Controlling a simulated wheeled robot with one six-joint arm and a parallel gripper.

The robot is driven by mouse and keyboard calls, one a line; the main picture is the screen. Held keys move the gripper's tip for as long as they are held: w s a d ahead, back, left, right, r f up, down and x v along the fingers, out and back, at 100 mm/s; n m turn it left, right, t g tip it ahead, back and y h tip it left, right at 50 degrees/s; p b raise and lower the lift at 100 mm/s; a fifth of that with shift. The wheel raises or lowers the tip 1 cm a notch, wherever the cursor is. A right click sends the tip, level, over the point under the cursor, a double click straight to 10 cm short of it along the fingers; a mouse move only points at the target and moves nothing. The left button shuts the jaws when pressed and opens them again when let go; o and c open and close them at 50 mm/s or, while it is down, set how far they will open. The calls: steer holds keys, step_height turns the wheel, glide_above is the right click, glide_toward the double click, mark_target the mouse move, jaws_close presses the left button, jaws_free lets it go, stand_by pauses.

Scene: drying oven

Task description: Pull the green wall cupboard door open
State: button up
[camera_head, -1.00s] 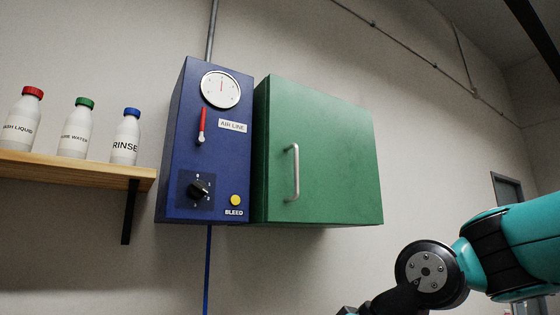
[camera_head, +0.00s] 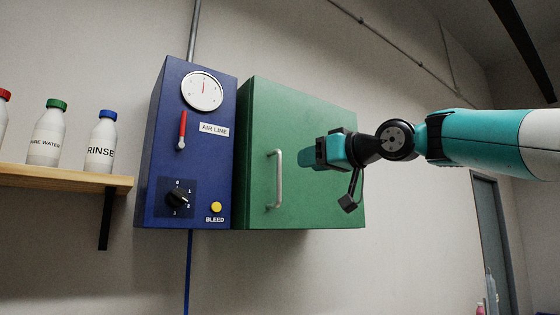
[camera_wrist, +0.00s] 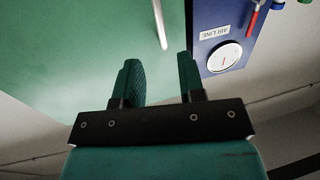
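The green wall cupboard door (camera_head: 300,205) is shut, and it fills the left of the wrist view (camera_wrist: 70,60). Its upright silver bar handle (camera_head: 278,180) is near the door's left edge. My gripper (camera_head: 308,158) is in front of the door, to the right of the handle in the head view. In the wrist view my gripper (camera_wrist: 158,68) is open, with nothing between its two fingers. The handle is apart from the fingers.
The blue air line box (camera_head: 160,130) stands close against the cupboard's left side, with a gauge (camera_head: 203,91), a red lever (camera_head: 182,130) and a knob. A wooden shelf (camera_head: 60,178) with several bottles is farther left. The wall below the cupboard is clear.

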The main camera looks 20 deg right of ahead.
steer(key=p+x, duration=0.4)
steer(key=x, duration=0.5)
steer(key=shift+w+a+r, duration=0.1)
steer(key=shift+w, duration=0.05)
steer(key=shift+w+a, duration=0.2)
steer(key=shift+w, duration=0.1)
steer(key=shift+c, duration=0.5)
jaws_close()
